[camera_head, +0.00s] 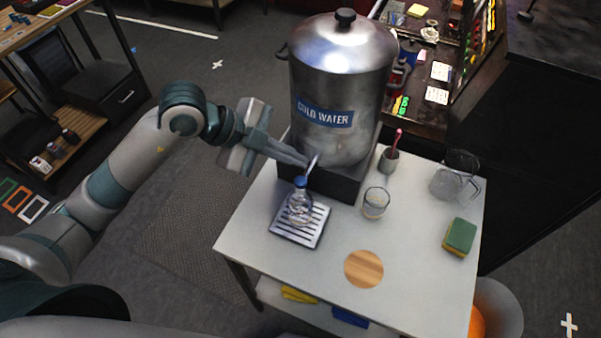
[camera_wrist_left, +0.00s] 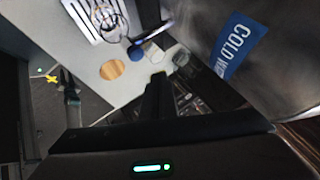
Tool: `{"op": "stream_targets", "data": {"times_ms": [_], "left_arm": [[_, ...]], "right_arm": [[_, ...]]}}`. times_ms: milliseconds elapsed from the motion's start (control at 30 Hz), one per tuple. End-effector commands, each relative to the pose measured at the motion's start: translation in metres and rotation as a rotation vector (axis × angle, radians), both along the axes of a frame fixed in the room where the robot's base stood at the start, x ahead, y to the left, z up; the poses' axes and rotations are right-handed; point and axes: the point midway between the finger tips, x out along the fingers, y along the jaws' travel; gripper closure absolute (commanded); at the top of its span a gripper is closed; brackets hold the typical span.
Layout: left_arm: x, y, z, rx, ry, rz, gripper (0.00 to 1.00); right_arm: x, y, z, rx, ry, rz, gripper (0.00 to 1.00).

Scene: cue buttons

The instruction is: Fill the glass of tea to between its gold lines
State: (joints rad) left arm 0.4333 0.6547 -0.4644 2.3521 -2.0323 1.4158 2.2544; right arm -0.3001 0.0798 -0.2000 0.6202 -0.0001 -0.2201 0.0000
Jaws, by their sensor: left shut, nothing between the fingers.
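A large steel urn labelled COLD WATER (camera_head: 335,75) stands on a dark base at the back of the white table; its label also shows in the left wrist view (camera_wrist_left: 240,45). Its tap has a blue knob (camera_head: 301,182), seen also in the left wrist view (camera_wrist_left: 136,54). A clear glass (camera_head: 299,208) stands on the slatted drip tray (camera_head: 310,238) below the tap; its fill level and gold lines are too small to tell. My left gripper (camera_head: 303,161) is shut and empty, its tips beside the tap. My right gripper is not in view.
Another glass with pale contents (camera_head: 375,203) stands right of the tray. A cup with a pink-handled item (camera_head: 388,159), a glass jug (camera_head: 447,183) and a green-yellow sponge (camera_head: 459,236) are farther right. A round wooden coaster (camera_head: 363,269) lies bare near the front.

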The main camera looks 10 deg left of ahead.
Motion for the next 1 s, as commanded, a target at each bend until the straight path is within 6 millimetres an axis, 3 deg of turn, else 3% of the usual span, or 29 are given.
{"op": "stream_targets", "data": {"times_ms": [200, 833, 1000], "left_arm": [[0.000, 0.000, 0.016, 0.000, 0.001, -0.001, 1.00], [0.000, -0.001, 0.016, -0.004, -0.001, -0.002, 1.00], [-0.008, -0.015, 0.021, -0.064, -0.015, -0.045, 1.00]], "right_arm": [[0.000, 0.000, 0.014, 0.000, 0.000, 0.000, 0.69], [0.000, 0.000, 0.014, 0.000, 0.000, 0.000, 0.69], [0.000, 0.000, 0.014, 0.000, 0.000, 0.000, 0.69]]}}
